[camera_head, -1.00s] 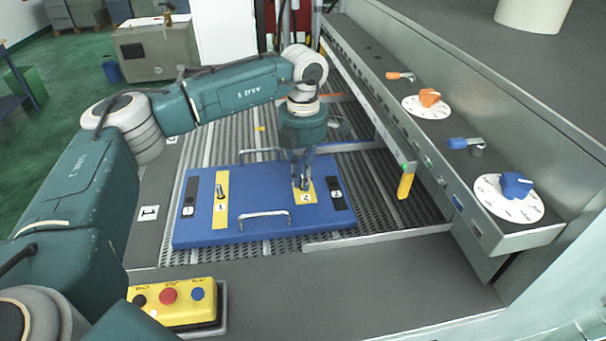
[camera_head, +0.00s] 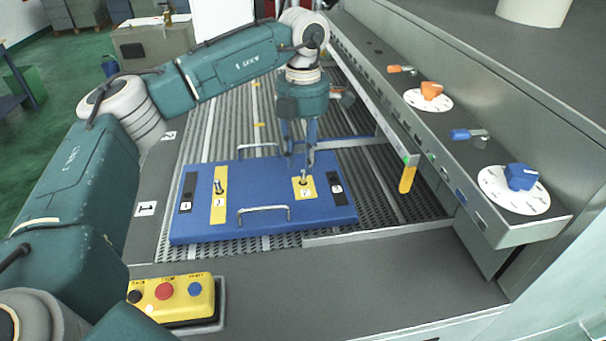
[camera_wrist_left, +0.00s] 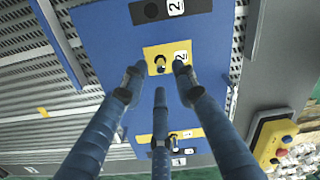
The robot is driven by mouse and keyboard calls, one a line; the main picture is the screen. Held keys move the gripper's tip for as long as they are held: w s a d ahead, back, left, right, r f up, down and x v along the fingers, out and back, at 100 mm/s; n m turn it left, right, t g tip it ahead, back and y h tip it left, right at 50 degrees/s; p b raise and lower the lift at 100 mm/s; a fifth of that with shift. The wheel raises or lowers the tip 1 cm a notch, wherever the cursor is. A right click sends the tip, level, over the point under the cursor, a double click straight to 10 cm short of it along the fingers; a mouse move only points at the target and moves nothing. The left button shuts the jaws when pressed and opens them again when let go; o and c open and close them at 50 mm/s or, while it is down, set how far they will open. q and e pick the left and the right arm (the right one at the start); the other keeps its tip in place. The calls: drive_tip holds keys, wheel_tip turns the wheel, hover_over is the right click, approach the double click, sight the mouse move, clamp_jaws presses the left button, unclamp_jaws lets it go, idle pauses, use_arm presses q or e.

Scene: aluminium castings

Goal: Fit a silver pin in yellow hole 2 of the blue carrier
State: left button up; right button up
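The blue carrier (camera_head: 240,232) lies flat on the perforated conveyor bed. Its yellow plate (camera_head: 311,193) marked 2 is at the right, and a silver pin (camera_head: 304,178) stands upright in its hole. In the left wrist view this pin (camera_wrist_left: 160,63) shows on the yellow plate, beyond the fingertips. My left gripper (camera_head: 299,157) is just above the plate with its fingers spread and empty; the spread fingers also show in the left wrist view (camera_wrist_left: 157,80). Another silver pin (camera_head: 219,187) stands in the yellow strip (camera_head: 218,207) marked 1. My right gripper is not in view.
Two metal handles (camera_head: 263,209) rise from the carrier's near and far edges. A yellow button box (camera_head: 180,300) is at the front left. A grey panel with orange (camera_head: 431,90) and blue (camera_head: 520,177) knobs runs along the right. A yellow-tipped bar (camera_head: 407,179) hangs right of the carrier.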

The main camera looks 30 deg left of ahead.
use_arm(q)
wheel_tip(320, 180, up, 7)
drive_tip(key=b, duration=0.1)
drive_tip(key=shift+r+b, duration=0.2)
drive_tip(key=shift+b, duration=0.1)
idle(0.4)
